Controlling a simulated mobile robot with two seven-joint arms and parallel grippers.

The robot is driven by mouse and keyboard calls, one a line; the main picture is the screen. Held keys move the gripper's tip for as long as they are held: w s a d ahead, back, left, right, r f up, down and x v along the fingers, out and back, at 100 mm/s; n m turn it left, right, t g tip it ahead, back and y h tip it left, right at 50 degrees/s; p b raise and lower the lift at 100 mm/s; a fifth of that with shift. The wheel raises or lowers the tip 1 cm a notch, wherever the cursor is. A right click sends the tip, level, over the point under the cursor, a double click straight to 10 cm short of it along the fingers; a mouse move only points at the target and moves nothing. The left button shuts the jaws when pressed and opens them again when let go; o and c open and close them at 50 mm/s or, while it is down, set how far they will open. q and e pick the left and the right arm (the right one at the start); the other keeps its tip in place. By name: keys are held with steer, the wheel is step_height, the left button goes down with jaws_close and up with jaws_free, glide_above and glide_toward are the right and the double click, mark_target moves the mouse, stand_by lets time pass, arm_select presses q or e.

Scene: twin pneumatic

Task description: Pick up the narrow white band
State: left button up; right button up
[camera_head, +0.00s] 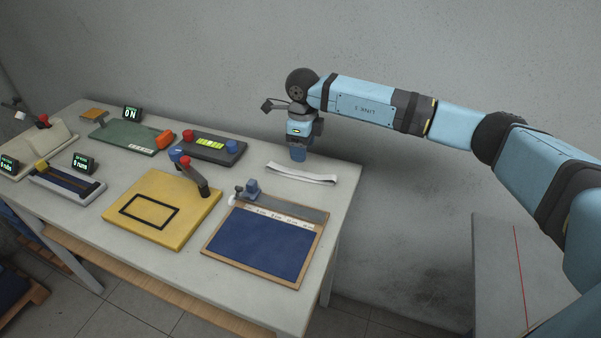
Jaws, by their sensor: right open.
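The narrow white band (302,174) lies on the white table (215,280) near its back right edge, stretched roughly left to right and slightly slanted. My right gripper (298,155) points down just above the band, near its middle as seen in the head view. It is open, and nothing shows held in it. Its fingertips look small and I cannot tell whether they touch the band. My left gripper is not in view.
A blue board with a wooden frame (262,244) lies in front of the band. A yellow board with a lever (158,192), a dark box with buttons (222,155) and a green device (125,138) stand to the left. A grey wall is behind.

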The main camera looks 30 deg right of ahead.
mark_target(301, 175)
steer(key=f, duration=0.8)
steer(key=shift+w+a+f, duration=0.1)
steer(key=shift+w+a, duration=0.05)
steer(key=shift+a, duration=0.1)
steer(key=c, duration=1)
